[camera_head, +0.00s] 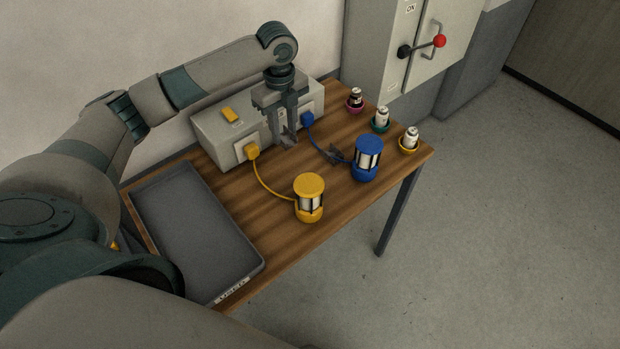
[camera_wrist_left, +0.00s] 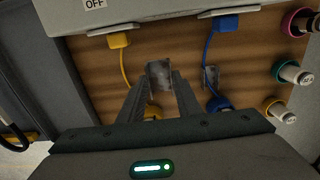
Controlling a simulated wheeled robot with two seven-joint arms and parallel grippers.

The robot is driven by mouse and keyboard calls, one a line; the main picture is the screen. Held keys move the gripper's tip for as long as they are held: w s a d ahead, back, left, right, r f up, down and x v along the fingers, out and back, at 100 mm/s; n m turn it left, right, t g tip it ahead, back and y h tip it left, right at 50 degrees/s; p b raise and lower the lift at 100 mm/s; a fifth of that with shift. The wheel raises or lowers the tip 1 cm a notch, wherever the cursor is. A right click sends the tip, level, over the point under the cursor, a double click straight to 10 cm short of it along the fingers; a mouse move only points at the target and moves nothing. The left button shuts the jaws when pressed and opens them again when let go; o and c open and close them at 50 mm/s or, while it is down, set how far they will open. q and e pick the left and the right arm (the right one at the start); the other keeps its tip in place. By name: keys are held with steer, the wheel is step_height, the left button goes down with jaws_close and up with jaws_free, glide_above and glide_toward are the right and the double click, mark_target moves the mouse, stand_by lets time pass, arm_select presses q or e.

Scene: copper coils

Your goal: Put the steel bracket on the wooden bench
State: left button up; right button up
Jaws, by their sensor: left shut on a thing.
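My left gripper (camera_head: 284,132) points down over the wooden bench (camera_head: 255,215), in front of the grey box. It is shut on a grey steel bracket (camera_head: 289,140), which also shows between the fingertips in the left wrist view (camera_wrist_left: 159,72). I cannot tell whether the held bracket touches the bench top. A second grey bracket-like piece (camera_head: 335,154) lies on the bench by the blue cord; it shows to the right of the fingers in the left wrist view (camera_wrist_left: 210,78). My right gripper is not in view.
A yellow coil holder (camera_head: 309,187) and a blue one (camera_head: 367,145) stand on the bench, corded to the grey box (camera_head: 215,145). A grey tray (camera_head: 150,208) fills the left end.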

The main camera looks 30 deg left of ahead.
mark_target(285, 140)
arm_select(q)
step_height(285, 140, down, 5)
steer(key=shift+f+p, duration=0.15)
steer(key=shift+p, duration=0.65)
steer(key=shift+w+f, duration=0.1)
steer(key=shift+f, duration=0.45)
steer(key=shift+a+f+p, duration=0.1)
steer(key=shift+f+p, duration=0.45)
steer(key=shift+f, duration=1.3)
steer(key=shift+f, duration=0.15)
steer(key=o, duration=1.1)
